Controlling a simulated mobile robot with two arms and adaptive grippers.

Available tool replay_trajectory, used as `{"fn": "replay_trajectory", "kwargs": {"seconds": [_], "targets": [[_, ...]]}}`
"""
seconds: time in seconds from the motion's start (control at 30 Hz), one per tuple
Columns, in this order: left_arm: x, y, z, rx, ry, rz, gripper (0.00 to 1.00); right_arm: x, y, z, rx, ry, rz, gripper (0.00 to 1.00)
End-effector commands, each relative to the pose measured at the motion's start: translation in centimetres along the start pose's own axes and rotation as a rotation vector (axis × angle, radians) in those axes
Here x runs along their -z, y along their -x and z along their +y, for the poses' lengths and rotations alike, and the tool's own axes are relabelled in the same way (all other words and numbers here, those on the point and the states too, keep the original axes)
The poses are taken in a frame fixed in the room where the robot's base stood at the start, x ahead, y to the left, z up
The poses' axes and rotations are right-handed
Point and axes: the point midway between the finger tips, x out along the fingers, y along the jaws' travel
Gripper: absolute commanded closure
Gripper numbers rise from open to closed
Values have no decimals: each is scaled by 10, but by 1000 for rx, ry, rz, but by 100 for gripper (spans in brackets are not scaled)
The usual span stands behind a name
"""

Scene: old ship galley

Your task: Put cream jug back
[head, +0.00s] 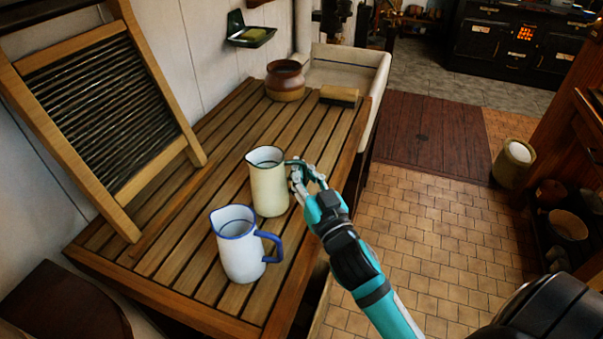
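The cream jug (268,188) has a dark green rim and handle. It looks upright on the slatted wooden draining board (190,240), near its right edge. My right gripper (304,175) is at the jug's handle, on the jug's right side. Its fingers overlap the handle, and I cannot tell whether they are closed on it. A white jug (238,250) with a blue rim and blue handle stands in front of the cream jug, close to it. My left gripper is not in view.
A washboard (112,188) leans on the wall at the left. A brown pot (285,82) and a brush (339,96) lie toward the back, before a pale sink (377,85). A green soap dish (251,37) hangs on the wall.

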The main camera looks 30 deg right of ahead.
Motion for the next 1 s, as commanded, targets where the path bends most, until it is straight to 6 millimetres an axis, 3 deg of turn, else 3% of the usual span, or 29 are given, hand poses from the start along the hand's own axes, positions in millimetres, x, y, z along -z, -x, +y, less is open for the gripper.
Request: {"fn": "replay_trajectory", "kwargs": {"seconds": [0.13,0.43,0.67,1.0], "targets": [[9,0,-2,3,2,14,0,-3,1,0,2,-1,6,100],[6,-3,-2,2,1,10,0,-8,1,0,1,0,2,100],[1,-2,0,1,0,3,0,-7,1,0,1,1,2,71],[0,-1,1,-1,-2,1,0,-5,3,0,1,0,1,71]]}}
